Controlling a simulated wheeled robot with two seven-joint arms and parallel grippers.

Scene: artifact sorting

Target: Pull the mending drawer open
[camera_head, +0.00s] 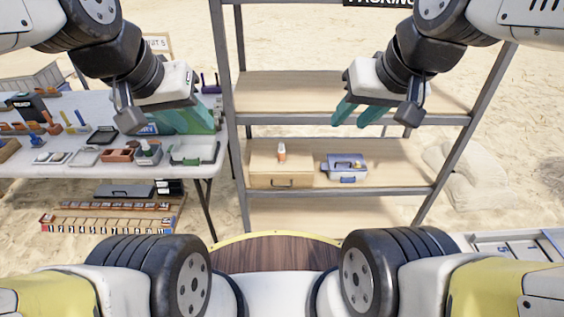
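A light wooden box with a dark handle on its front (272,178) stands on the middle shelf of the rack; it looks like the drawer, and its front looks closed. A small orange-and-white bottle (282,152) stands on top of it. My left gripper (190,121) hangs over the right part of the white table, left of the rack; its teal fingers overlap in view, so their opening is unclear. My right gripper (358,113) is in front of the rack's upper shelf, above and right of the wooden box. Its teal fingers are apart with nothing visible between them.
A blue-and-grey case (345,168) stands right of the wooden box. The rack's metal posts (231,95) flank the shelves. The white table (190,172) at left holds many tools and trays. A round wooden top (278,256) lies before me. The lowest shelf (320,212) looks clear.

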